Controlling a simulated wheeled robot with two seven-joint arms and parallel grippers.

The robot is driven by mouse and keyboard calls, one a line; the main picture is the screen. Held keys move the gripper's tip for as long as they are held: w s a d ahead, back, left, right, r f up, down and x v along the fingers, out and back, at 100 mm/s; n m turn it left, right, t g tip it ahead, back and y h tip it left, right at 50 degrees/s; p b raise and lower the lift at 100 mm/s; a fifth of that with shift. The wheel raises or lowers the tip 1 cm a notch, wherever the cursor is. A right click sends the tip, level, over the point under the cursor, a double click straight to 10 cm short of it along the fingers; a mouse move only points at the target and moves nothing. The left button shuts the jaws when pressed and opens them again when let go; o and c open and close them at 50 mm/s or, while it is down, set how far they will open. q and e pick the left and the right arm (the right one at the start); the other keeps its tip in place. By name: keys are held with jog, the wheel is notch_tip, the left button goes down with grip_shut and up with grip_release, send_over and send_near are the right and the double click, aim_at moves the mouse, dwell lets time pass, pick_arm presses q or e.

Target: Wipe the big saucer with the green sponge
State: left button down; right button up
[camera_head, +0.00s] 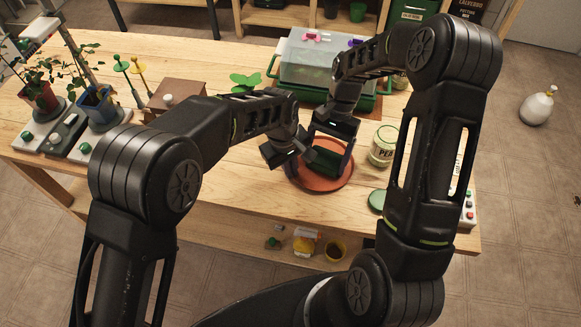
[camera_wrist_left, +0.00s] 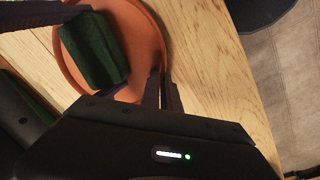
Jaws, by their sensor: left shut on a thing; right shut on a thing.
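The big saucer (camera_head: 331,184) is a round terracotta dish on the wooden table near its front edge; it also shows in the left wrist view (camera_wrist_left: 143,38). My left gripper (camera_head: 297,157) is at the saucer's left side. In the left wrist view its fingers (camera_wrist_left: 162,88) are shut on the saucer's rim. The green sponge (camera_head: 321,161) is a dark green block inside the saucer, and shows in the left wrist view (camera_wrist_left: 94,48). My right gripper (camera_head: 333,150) is shut on the sponge from above. The sponge's underside is hidden, so I cannot tell whether it touches the saucer.
A jar (camera_head: 383,146) with a green lid (camera_head: 377,200) beside it stands right of the saucer. A covered green tray (camera_head: 319,68) is behind. A brown box (camera_head: 177,98) and potted seedlings (camera_head: 98,103) stand at left. Bare table lies left of the saucer.

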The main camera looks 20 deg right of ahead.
jog(key=shift+s+d, duration=0.3)
jog(key=shift+d, duration=0.05)
jog(key=shift+r, duration=0.1)
jog(key=shift+r, duration=3.5)
pick_arm(q)
jog(key=c, duration=1.5)
grip_release()
jog(key=shift+c, duration=0.2)
jog(key=shift+r, duration=0.1)
notch_tip(320, 180, up, 12)
jog(key=a, duration=0.1)
jog(key=shift+a, duration=0.25)
jog(key=shift+s, duration=0.1)
